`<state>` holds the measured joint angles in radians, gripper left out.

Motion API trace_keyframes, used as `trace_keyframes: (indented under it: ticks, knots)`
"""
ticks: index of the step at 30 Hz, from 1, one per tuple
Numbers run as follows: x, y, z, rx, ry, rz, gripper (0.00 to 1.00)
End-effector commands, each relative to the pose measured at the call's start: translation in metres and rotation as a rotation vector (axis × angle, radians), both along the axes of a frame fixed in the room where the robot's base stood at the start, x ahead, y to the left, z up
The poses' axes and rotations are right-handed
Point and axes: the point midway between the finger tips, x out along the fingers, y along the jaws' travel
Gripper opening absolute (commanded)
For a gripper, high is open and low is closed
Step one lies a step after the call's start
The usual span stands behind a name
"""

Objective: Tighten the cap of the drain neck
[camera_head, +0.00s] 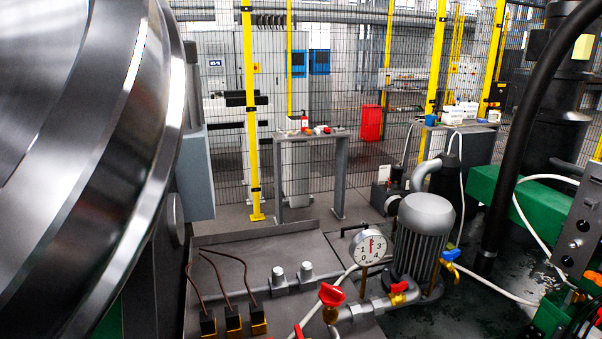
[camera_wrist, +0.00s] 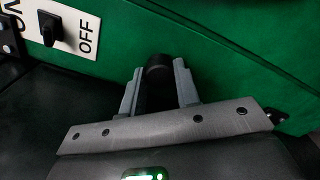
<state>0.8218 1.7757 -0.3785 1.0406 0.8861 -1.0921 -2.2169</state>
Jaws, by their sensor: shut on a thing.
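My gripper (camera_wrist: 158,78) shows in the wrist view, its two grey fingers pointing up at a green surface. They are shut on a dark round cap (camera_wrist: 158,66), one finger on each side of it. The cap's lower part and the drain neck are hard to make out, dark and partly hidden between the fingers. I cannot see my gripper or pick out the cap in the head view.
A green panel (camera_wrist: 215,50) lies behind the cap, with a black rotary switch (camera_wrist: 50,28) on an OFF plate at left. The head view shows a large steel wheel (camera_head: 75,150), a motor (camera_head: 424,235), a gauge (camera_head: 369,248) and a red valve handle (camera_head: 332,294).

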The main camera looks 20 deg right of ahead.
Motion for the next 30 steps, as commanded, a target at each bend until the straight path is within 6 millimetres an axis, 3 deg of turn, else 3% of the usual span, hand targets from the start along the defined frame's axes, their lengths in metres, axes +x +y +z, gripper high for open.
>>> trace_keyframes:
  ticks: [9,21,30]
  knots:
    - [0.0006,-0.0009,0.0005,0.0,0.33,0.002,0.0]
    - [0.0027,0.0003,-0.0013,0.004,0.382,0.005,0.0]
    - [0.0064,0.0029,-0.0037,0.005,0.725,0.01,0.0]
